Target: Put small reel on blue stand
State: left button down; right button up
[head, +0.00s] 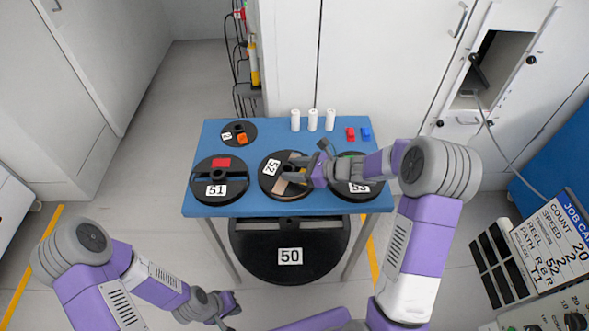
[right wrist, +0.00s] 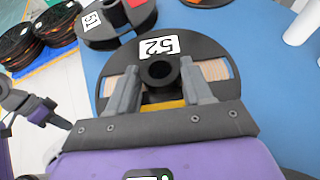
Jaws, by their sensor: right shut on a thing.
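A black reel labelled 52 (head: 270,187) lies flat at the middle of the blue table (head: 300,210). In the right wrist view my right gripper (right wrist: 163,100) is shut on the hub of reel 52 (right wrist: 215,60), one finger on each side. The fingers and forearm partly hide that reel in the head view. A smaller black disc (head: 232,128) with an orange block on it lies at the back left of the table. My left gripper (head: 232,301) is empty in front of the table, its fingertips apart. I cannot tell which thing is the blue stand.
Reel 51 (head: 205,190) lies left of reel 52. Another reel (head: 358,187) lies to the right, partly under my right arm. A large reel 50 (head: 290,275) is below the table's front. White cylinders (head: 313,120) and small red and blue blocks (head: 366,134) stand at the back.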

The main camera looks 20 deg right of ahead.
jog(key=shift+f, duration=0.15)
jog(key=o, duration=1.3)
jog(key=shift+o, duration=0.2)
jog(key=shift+r, duration=0.2)
jog(key=shift+s+d+r, duration=0.15)
jog(key=shift+d, duration=0.1)
jog(key=p+v, duration=0.3)
jog(key=v, duration=0.8)
jog(key=shift+s+d+r, duration=0.1)
jog(key=shift+s+d, duration=0.05)
